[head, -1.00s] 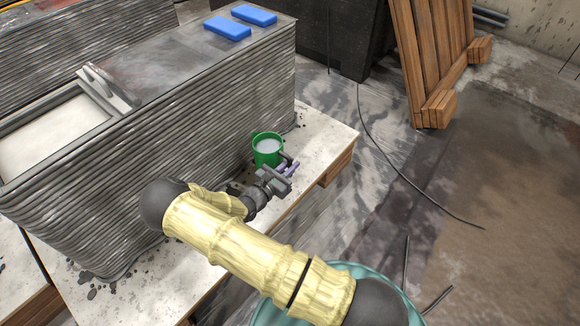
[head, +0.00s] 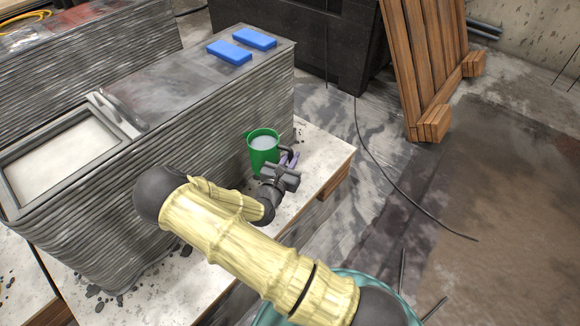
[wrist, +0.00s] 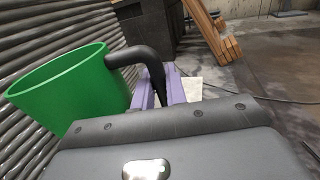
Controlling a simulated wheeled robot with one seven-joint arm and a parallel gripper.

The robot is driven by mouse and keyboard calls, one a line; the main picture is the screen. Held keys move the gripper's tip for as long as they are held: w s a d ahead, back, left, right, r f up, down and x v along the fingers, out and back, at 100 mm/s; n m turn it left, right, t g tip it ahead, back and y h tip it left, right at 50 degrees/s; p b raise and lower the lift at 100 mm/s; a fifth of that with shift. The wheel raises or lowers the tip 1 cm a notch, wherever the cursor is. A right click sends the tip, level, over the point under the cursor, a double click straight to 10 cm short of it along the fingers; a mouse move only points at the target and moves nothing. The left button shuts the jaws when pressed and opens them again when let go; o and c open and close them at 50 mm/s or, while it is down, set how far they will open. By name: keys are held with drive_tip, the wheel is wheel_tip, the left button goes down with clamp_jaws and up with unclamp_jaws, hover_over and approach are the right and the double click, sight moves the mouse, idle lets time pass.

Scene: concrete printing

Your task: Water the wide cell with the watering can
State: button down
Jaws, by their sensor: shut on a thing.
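The green watering can (head: 263,152) is upright beside the layered concrete wall, with pale liquid showing in its open top. My gripper (head: 289,160) is shut on the can's dark handle, on the can's right side. In the wrist view the can (wrist: 68,92) is at the left, and its handle (wrist: 150,68) runs between my purple fingers (wrist: 160,94). The wide cell (head: 62,165) is the framed opening in the top of the printed block at the left, with a pale fill inside. The can is right of and below that opening.
Two blue blocks (head: 230,52) lie on top of the printed block (head: 190,130). A grey bracket (head: 115,110) stands at the cell's right edge. A wooden pallet (head: 425,70) leans at the back. A black cable (head: 385,180) crosses the floor.

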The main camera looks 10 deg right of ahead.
wheel_tip(320, 180, up, 9)
drive_tip(key=s+a+n+t+y+p, duration=0.1)
drive_tip(key=n+t+y+p, duration=0.1)
drive_tip(key=n+y+p, duration=0.2)
drive_tip(key=shift+a+f+t+y+p, duration=0.2)
drive_tip(key=shift+t+y+p, duration=0.2)
drive_tip(key=shift+y+p, duration=0.35)
drive_tip(key=shift+s, duration=0.1)
